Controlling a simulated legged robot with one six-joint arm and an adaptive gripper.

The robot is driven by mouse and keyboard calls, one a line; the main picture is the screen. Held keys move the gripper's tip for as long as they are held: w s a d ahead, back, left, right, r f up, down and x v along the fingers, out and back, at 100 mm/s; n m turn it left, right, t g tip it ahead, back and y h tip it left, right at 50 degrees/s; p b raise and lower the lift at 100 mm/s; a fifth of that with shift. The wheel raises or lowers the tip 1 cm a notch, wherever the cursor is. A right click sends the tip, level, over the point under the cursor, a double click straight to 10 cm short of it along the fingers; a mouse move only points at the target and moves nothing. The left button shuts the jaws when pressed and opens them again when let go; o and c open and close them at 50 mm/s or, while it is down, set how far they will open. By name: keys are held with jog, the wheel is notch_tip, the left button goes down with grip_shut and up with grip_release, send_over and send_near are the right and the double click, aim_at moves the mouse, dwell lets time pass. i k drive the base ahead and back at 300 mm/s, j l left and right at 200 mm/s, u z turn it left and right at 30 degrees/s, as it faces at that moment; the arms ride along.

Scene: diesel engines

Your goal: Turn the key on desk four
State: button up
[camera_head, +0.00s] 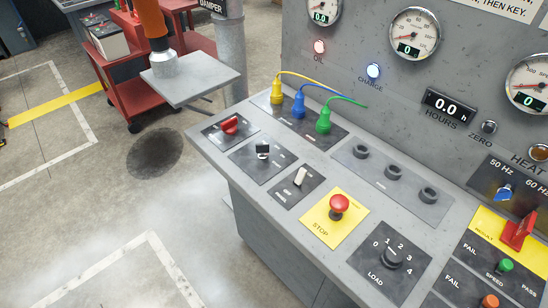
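The grey desk (215,155) slopes across the middle and right of the head view. I cannot tell whether this is desk four. A small black part with a pale base, possibly a key (263,150), stands on the second dark plate from the back left. A blue and silver switch (504,192) sits between the 50 Hz and 60 Hz marks at the right; I cannot tell whether it is a key. My gripper is not in view.
A red knob (230,125), pale toggle (300,176), red stop button (339,206) and load dial (392,257) crowd the desk. Yellow, blue and green plugs stand behind. Floor at lower left is free.

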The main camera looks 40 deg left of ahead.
aim_at(262, 150)
jog(key=k+l+u, duration=0.1)
jog(key=l+u, duration=0.3)
jog(key=k+l+u, duration=0.15)
jog(key=u, duration=0.25)
jog(key=j+u, duration=0.1)
jog(key=u, duration=0.3)
jog(key=j+u, duration=0.1)
jog(key=u, duration=0.25)
jog(key=i+u, duration=0.1)
jog(key=u, duration=0.3)
jog(key=i+j, duration=0.2)
jog(key=j, duration=0.15)
jog(key=i+j+z, duration=0.15)
jog(key=i+j, duration=0.25)
jog(key=j, duration=0.3)
jog(key=i+j+z, duration=0.1)
jog(key=j, duration=0.25)
jog(key=i, duration=0.05)
